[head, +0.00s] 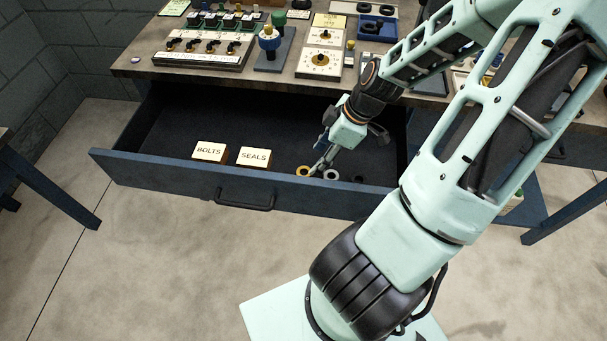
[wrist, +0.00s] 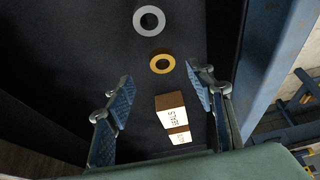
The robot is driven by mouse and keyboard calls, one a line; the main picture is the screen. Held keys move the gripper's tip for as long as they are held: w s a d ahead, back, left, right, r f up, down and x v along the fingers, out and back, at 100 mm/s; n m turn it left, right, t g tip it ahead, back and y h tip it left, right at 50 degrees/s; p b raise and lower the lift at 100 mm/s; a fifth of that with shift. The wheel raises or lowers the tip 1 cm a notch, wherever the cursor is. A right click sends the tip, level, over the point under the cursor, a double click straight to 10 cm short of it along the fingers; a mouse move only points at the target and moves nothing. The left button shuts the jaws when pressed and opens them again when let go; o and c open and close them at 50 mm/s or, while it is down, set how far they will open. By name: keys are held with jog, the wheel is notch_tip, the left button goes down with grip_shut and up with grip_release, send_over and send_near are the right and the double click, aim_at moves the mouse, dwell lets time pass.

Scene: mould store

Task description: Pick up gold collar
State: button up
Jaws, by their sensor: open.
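The gold collar (head: 302,171) is a flat ring lying on the dark floor of the open drawer. It also shows in the wrist view (wrist: 162,55), just beyond the fingertips and roughly centred between them. My gripper (head: 319,168) reaches down into the drawer, with its tips close beside the collar in the head view. In the wrist view my gripper (wrist: 158,74) has its two fingers spread wide with nothing between the pads. A silver-grey collar (wrist: 149,7) lies farther up; in the head view it (head: 330,175) is right of the gold one.
The drawer's front wall (head: 150,171) stands close to the collars. Blocks labelled BOLTS (head: 209,152) and SEALS (head: 254,157) stand left of them. The bench top (head: 135,66) above the drawer holds various parts and trays. The drawer's left floor is clear.

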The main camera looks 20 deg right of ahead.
jog(key=shift+a+b+x, duration=0.2)
jog(key=shift+b+x, duration=0.75)
jog(key=shift+x, duration=2.55)
jog(key=c, duration=1.3)
jog(key=shift+r, duration=0.1)
notch_tip(320, 180, up, 10)
jog(key=p, duration=0.4)
notch_tip(320, 180, up, 5)
jog(key=p, duration=0.5)
send_over(305, 172)
jog(key=shift+s+d, duration=0.3)
jog(key=shift+d, duration=0.05)
